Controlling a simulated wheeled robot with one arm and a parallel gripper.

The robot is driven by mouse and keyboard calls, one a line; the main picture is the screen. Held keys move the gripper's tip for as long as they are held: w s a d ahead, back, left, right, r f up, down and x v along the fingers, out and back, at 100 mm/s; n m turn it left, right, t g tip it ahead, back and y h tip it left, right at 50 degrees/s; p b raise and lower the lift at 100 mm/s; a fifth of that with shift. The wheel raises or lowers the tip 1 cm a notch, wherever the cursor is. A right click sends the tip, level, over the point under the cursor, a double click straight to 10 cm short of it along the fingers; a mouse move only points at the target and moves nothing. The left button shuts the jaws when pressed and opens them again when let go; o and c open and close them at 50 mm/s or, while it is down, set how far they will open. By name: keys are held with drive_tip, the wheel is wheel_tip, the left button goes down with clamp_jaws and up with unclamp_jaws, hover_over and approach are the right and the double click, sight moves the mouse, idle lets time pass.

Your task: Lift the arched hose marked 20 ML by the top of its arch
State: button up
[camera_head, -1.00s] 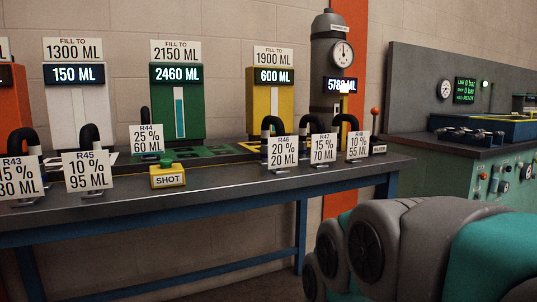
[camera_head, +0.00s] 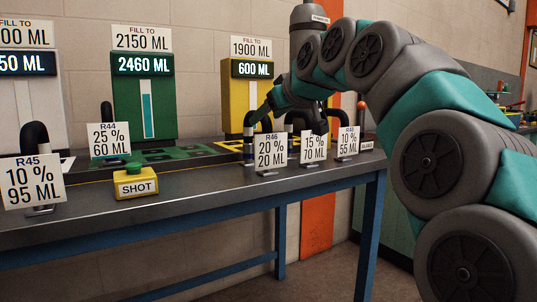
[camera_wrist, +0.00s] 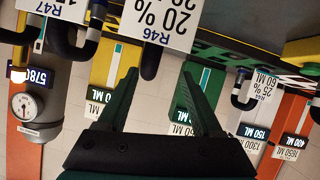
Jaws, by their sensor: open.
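The R46 card (camera_head: 270,152) reading 20 % and 20 ML stands on the bench. Its black arched hose (camera_head: 248,122) rises behind the card's left side, partly covered by my gripper. My gripper (camera_head: 258,113) is at the top of that arch in the head view; whether it touches is unclear. In the wrist view, which is upside down, my gripper (camera_wrist: 160,72) is open with green fingers apart. The dark rounded top of the hose (camera_wrist: 150,64) shows between the fingertips, below the R46 card (camera_wrist: 160,22). Nothing is seen gripped.
The 15 % 70 ML card (camera_head: 314,147) and the 55 ML card (camera_head: 348,142) stand close to the right. A yellow 600 ML gauge (camera_head: 251,85) stands behind.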

drive_tip(key=shift+t, duration=0.3)
drive_tip(key=shift+w+a+f+p, duration=0.15)
drive_tip(key=shift+w+a, duration=0.4)
drive_tip(key=shift+w, duration=0.75)
drive_tip(key=shift+w+a+f+p, duration=0.1)
drive_tip(key=shift+w+a, duration=0.4)
drive_tip(key=shift+w, duration=0.85)
drive_tip(key=shift+w+a+f+p, duration=0.15)
drive_tip(key=shift+w+a, duration=0.4)
drive_tip(key=shift+w, duration=0.75)
clamp_jaws()
